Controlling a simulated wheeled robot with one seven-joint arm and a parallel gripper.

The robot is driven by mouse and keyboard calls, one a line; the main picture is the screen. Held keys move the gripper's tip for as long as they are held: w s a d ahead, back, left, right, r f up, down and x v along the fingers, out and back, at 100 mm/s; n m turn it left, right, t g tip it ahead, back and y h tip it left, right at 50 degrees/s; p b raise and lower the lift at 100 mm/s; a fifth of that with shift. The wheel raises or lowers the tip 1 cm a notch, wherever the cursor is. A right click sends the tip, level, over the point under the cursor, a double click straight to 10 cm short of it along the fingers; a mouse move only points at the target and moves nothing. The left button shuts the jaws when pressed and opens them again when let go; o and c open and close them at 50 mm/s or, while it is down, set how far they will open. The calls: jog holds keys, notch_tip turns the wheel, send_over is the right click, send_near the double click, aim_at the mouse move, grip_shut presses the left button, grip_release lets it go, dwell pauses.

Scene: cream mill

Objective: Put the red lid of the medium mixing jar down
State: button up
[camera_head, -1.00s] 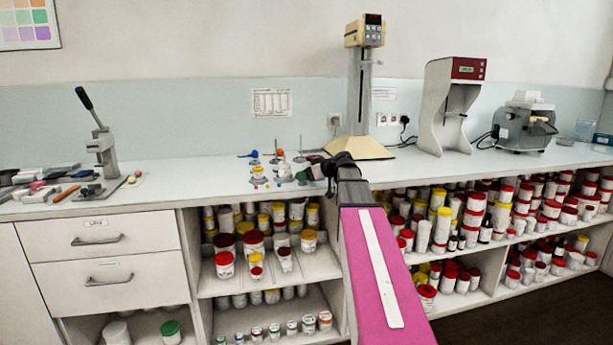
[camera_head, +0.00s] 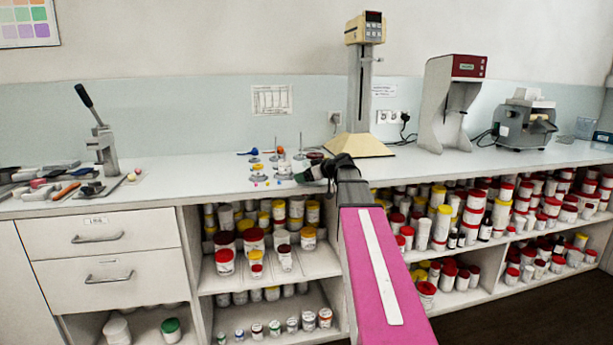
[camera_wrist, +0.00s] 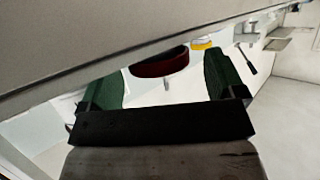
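A dark red, round lid-like piece (camera_wrist: 160,66) shows in the wrist view, between and beyond my fingers. It looks like the red lid; I cannot tell whether it rests on something. My gripper (camera_wrist: 163,80) has its two green fingers apart, with a visible gap to the lid on the right side. In the head view my gripper (camera_head: 304,174) is low over the bench top, beside the small mixing items. A dark red piece (camera_head: 315,155) shows just behind it there. The medium mixing jar cannot be told apart from the other small items.
Small stands and cups, one yellow-topped (camera_head: 257,168), crowd the bench left of my gripper. A tall stirrer (camera_head: 358,145) stands close behind on the right. A lever press (camera_head: 103,150) and tools are at the left. The bench between is clear.

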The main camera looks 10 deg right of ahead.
jog(key=shift+r, duration=0.1)
jog(key=shift+r, duration=0.25)
jog(key=v, duration=1.2)
jog(key=shift+r, duration=0.3)
